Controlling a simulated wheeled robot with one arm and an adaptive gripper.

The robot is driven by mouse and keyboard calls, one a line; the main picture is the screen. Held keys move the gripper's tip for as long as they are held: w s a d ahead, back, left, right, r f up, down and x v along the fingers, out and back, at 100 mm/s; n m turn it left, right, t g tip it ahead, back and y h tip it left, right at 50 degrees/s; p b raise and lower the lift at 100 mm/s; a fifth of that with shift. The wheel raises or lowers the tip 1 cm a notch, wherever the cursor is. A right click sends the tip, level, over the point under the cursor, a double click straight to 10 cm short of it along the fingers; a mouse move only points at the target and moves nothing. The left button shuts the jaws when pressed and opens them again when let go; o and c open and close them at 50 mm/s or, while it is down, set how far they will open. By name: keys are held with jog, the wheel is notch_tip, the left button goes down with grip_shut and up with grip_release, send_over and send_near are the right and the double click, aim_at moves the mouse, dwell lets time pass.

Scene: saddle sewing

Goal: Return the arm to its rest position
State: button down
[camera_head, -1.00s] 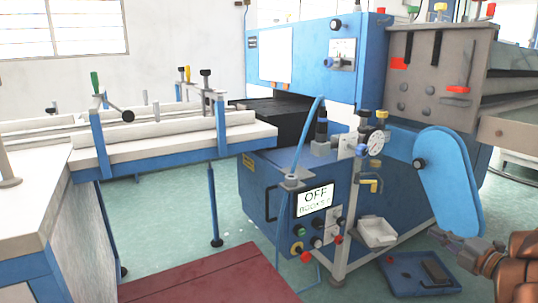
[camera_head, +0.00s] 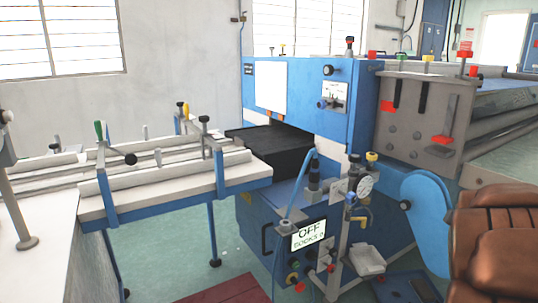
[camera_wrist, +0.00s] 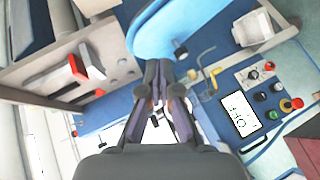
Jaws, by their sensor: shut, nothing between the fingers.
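My gripper (camera_wrist: 159,68) shows in the wrist view, its dark fingers brought together at the tips with nothing between them. It is in the air, apart from the machine. The blue machine (camera_head: 300,85) stands in the middle of the head view. Its panel with the OFF screen (camera_head: 308,233) is lit, and the screen also shows in the wrist view (camera_wrist: 238,113).
A blue rounded cover (camera_head: 425,215) and a grey roller unit (camera_head: 425,120) stand close to my arm. A white-topped feed table (camera_head: 170,190) is at the left. A blue tray (camera_head: 405,287) lies on the floor. Green floor (camera_head: 165,255) is open between table and machine.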

jog(key=s+a+r+m+g+y+p, duration=0.2)
jog(key=s+a+r+m+g+p, duration=0.1)
jog(key=s+a+p, duration=0.4)
jog(key=s+a+r+m+g+y+p, duration=0.2)
jog(key=s+a+g+p, duration=0.4)
jog(key=s+a, duration=0.8)
jog(key=s+a+r+m+g+y+p, duration=0.2)
jog(key=s+a+p, duration=0.6)
jog(key=s, duration=0.8)
notch_tip(320, 180, up, 3)
jog(key=a+m+g, duration=0.2)
jog(key=a+g, duration=0.1)
jog(key=shift+s+r+m, duration=0.2)
jog(key=shift+s+m, duration=0.1)
jog(key=shift+m, duration=0.1)
